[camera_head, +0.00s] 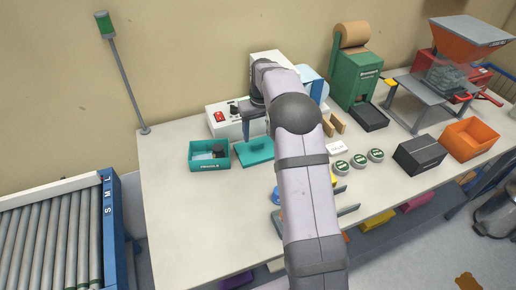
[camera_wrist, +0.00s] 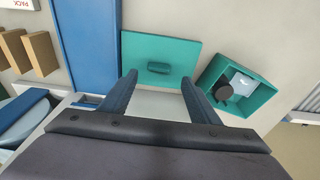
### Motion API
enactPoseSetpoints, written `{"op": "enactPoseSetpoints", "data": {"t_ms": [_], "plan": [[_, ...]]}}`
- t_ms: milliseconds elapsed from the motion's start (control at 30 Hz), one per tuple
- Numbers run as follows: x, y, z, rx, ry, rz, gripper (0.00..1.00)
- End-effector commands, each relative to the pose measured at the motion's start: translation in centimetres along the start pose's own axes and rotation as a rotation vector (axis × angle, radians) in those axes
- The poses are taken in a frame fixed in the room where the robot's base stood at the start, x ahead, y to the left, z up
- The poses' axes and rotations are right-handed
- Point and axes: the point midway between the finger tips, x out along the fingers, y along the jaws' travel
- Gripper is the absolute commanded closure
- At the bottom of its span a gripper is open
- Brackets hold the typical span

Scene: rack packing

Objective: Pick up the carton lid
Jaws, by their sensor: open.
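The carton lid (camera_head: 254,151) is a flat teal plate with a small raised handle, lying on the bench right of a teal open carton (camera_head: 220,165). In the wrist view the lid (camera_wrist: 185,48) lies just beyond my fingertips, its handle roughly centred between them. My gripper (camera_wrist: 158,80) is open and empty, its two dark fingers spread apart over the lid's near edge. In the wrist view the teal carton (camera_wrist: 266,95) sits to the right of the lid with a dark round item and a pale item inside. In the head view my arm hides part of the area behind the lid.
A white machine with a red switch (camera_head: 219,117) stands behind the lid. Wooden blocks (camera_head: 338,122), several round green-labelled tins (camera_head: 359,161), a black box (camera_head: 419,155) and an orange bin (camera_head: 471,138) are to the right. The bench's left front is clear.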

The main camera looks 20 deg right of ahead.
Motion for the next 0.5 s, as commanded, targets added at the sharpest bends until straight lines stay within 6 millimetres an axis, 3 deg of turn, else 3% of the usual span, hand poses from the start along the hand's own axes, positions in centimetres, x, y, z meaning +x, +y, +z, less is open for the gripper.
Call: {"op": "enactPoseSetpoints", "data": {"t_ms": [267, 500], "plan": [[0.8, 0.1, 0.1, -0.001, -0.001, 0.000, 0.44], [3.6, 0.3, 0.3, -0.002, -0.003, -0.001, 0.44]]}}
